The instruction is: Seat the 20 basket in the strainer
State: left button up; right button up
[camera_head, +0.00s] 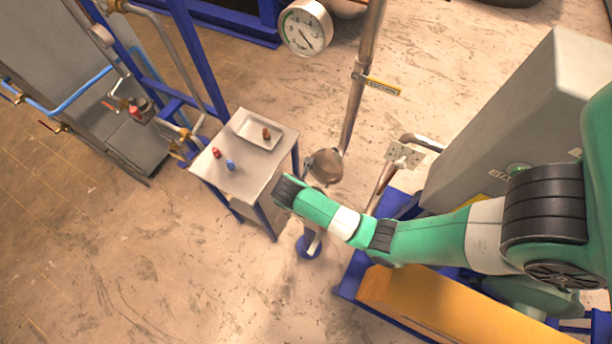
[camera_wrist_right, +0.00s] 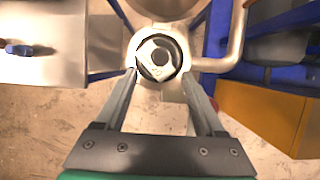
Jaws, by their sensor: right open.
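The strainer body (camera_head: 325,165) is a round metal vessel on the vertical pipe, right of the small table. In the right wrist view a round opening with a dark ring (camera_wrist_right: 140,58) holds a pale angular piece with a dark round centre; I cannot tell whether this is a basket. My right gripper (camera_wrist_right: 160,74) is open, its fingertips on either side of that ring, with nothing visibly clamped. In the head view its fingers are hidden behind my wrist. A red piece (camera_head: 216,153), a blue piece (camera_head: 230,165) and a brown-red piece (camera_head: 266,134) are on the table; no number is readable.
The brown-red piece lies in a white tray (camera_head: 246,138) on the small table (camera_head: 255,185). A gauge (camera_head: 306,27) and tagged pipe (camera_head: 369,50) stand behind. A grey cabinet (camera_head: 500,130) and orange block (camera_head: 420,300) are at right. Floor is clear at front left.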

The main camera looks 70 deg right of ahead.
jog(key=shift+v, duration=1.2)
